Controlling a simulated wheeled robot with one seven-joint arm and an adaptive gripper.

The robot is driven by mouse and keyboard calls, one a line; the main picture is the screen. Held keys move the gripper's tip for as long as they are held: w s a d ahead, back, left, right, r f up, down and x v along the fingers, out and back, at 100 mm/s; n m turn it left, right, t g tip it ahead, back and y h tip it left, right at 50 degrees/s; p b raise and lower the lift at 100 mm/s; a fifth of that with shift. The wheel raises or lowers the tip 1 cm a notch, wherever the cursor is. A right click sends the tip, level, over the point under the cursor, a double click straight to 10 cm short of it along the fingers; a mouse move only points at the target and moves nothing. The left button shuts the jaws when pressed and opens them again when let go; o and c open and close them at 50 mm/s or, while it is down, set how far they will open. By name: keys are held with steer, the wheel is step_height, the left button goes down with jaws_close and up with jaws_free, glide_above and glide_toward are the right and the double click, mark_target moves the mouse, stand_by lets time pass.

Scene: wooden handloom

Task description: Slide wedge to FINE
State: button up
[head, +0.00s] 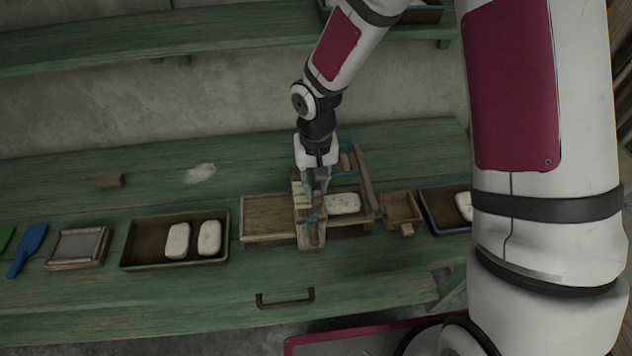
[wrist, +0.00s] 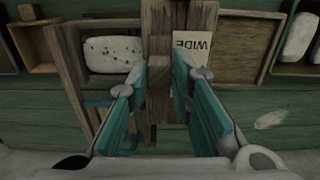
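The wooden sliding press (head: 309,232) stands on the green bench, below my arm. In the wrist view a small wooden block, which looks like the wedge (wrist: 159,74), sits on its upright wooden crosspiece (wrist: 158,22). A pale label reading WIDE (wrist: 193,48) lies to the right of the block in that view. No FINE label is readable. My gripper (wrist: 162,66) has its teal fingers on either side of the block, spread apart, with a narrow gap visible at the right finger. In the head view my gripper (head: 318,182) is over the press and partly hides it.
A white bar (head: 343,203) lies in the press's right side. A tray (head: 126,262) with two white bars stands to the left, with a framed screen (head: 78,247) and blue scraper (head: 28,250) beyond. A small wooden box (head: 400,207) and blue-rimmed tray (head: 432,218) stand right.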

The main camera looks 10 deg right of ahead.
jaws_close()
steer(key=shift+w, duration=0.55)
steer(key=o, duration=0.7)
jaws_free()
step_height(320, 180, up, 12)
steer(key=shift+s+r, duration=0.1)
